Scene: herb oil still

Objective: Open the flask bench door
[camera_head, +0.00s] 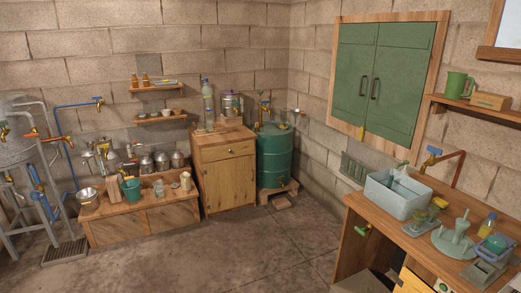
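No piece is labelled as the flask bench, so I cannot tell for sure which one it is. A wooden cabinet (226,170) near the back corner carries a tall clear bottle (208,105) and a metal pot (231,105). Its front has a drawer with a small pull (228,152) and, below it, a door panel (230,186) that looks shut. A low wooden bench (145,222) to its left carries several vessels; its front panels look closed. Neither of my grippers is in view.
A green barrel (274,158) stands right of the cabinet. A workbench (385,228) at right holds a grey-blue basin (393,197) and glassware. Green wall shutters (385,75) are closed. A metal stand with pipes (35,170) is at left. The middle floor (240,250) is clear.

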